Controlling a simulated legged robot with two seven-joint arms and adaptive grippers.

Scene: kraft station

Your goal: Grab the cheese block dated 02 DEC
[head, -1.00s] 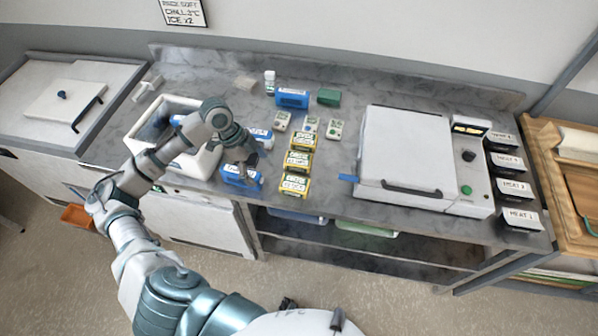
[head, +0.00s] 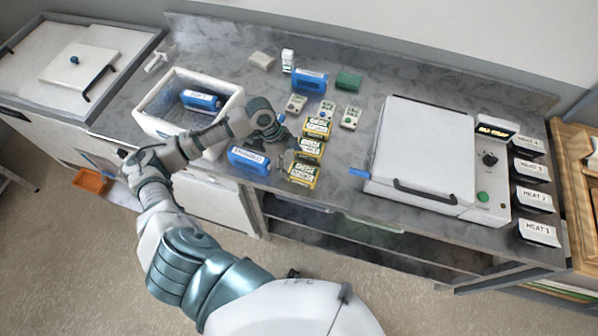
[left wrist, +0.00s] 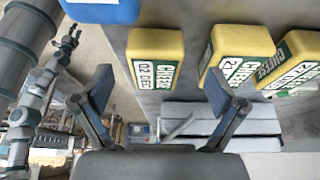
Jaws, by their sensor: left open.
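Three yellow cheese blocks stand in a row on the grey counter. In the left wrist view the block labelled 02 DEC (left wrist: 155,58) is the leftmost, beside a blue pack (left wrist: 100,8). It appears to be the front block (head: 303,174) of the row in the head view, where its date is unreadable. The other two cheese blocks (head: 311,148) (head: 318,127) sit behind it; their labels start with 2. My left gripper (head: 284,132) is open and empty, just left of the row; its fingers (left wrist: 160,90) show apart. What seems to be my right gripper (left wrist: 70,42) is small in the left wrist view.
Blue packs stand left of the row (head: 249,160) and behind it (head: 310,80). Small white-green packs (head: 326,111) and a green block (head: 348,81) sit behind. A white bin (head: 150,118) is left; a lidded machine (head: 422,150) is right.

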